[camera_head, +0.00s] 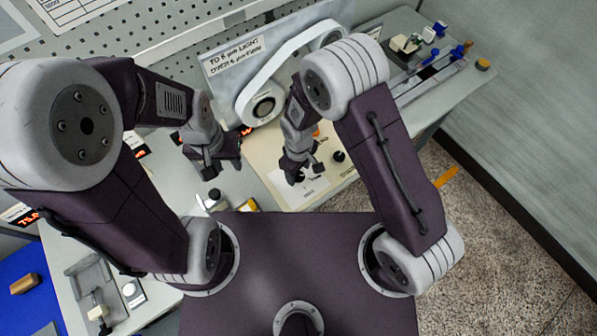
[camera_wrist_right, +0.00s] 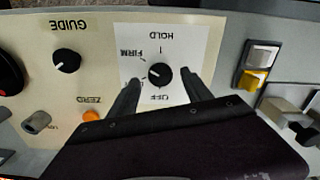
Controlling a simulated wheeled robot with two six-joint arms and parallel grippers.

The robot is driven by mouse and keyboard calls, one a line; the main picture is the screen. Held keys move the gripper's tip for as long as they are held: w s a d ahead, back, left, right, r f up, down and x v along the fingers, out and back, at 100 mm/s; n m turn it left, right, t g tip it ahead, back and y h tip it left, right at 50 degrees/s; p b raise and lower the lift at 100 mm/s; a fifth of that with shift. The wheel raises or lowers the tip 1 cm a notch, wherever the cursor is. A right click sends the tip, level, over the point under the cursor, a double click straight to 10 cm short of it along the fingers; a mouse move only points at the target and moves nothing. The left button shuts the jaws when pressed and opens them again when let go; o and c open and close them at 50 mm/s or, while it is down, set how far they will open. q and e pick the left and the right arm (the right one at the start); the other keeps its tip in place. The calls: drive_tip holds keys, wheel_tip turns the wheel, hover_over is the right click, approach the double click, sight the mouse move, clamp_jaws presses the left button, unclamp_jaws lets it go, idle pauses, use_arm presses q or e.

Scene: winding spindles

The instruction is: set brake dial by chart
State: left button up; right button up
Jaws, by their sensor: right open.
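The brake dial is a black knob (camera_wrist_right: 159,73) on a white plate (camera_wrist_right: 190,45), with labels reading HOLD, FIRM and OFF upside down in the right wrist view. In the head view the plate (camera_head: 315,188) lies on the cream panel below my right gripper (camera_head: 303,172). My right gripper (camera_wrist_right: 161,92) is open, its fingers either side of the dial's near edge; I cannot tell whether they touch it.
A black GUIDE knob (camera_wrist_right: 67,60) and an orange ZERO button (camera_wrist_right: 91,115) sit beside the dial plate. A white and yellow switch (camera_wrist_right: 256,65) is on the other side. A white belt-like machine arm (camera_head: 275,75) stands behind. Red-digit displays (camera_head: 22,217) are at left.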

sight(299, 176)
wheel_tip(299, 176, up, 8)
drive_tip(key=shift+f+b, duration=0.2)
drive_tip(key=shift+b, duration=0.15)
drive_tip(key=shift+s, duration=0.1)
